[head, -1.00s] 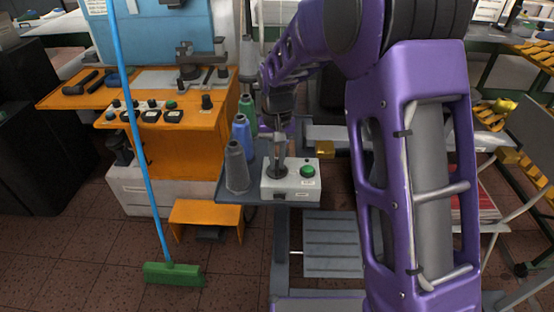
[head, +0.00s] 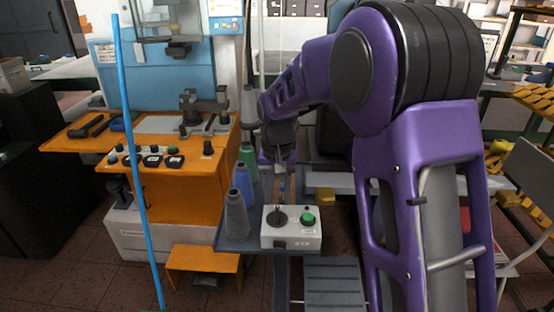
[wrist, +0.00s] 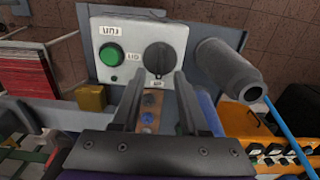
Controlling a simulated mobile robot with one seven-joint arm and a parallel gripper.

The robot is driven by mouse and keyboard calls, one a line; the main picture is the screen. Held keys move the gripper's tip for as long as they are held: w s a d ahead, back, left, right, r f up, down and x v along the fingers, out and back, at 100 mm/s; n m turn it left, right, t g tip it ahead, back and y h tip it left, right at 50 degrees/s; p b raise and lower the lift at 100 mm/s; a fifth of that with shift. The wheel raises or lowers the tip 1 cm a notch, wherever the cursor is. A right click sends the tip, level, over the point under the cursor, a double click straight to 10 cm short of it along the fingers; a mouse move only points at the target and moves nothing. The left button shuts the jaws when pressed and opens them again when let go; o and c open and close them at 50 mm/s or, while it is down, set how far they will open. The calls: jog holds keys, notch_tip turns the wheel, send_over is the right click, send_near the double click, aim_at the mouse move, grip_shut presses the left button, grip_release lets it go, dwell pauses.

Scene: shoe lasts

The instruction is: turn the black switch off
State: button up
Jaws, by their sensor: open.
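The black switch (head: 280,217) is a round rotary knob on top of a pale grey control box (head: 291,241), left of a green button (head: 308,219). In the wrist view the knob (wrist: 158,57) is right of the green button (wrist: 111,53), with small white labels around them. Its ridge looks roughly in line with my fingers there; I cannot read which setting it marks. My gripper (wrist: 160,88) is open and empty. Its fingertips are near the knob in the picture but appear apart from it. In the head view my gripper (head: 281,185) is small, behind the box.
Grey (head: 236,215), blue (head: 243,184) and green thread cones stand left of the box on the dark shelf (head: 230,240). A yellow block (head: 325,195) lies behind it. An orange bench (head: 185,185) and a blue broom handle (head: 130,130) are further left.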

aim_at(277, 212)
notch_tip(277, 212, up, 13)
jog(key=p, duration=0.1)
dwell(0.3)
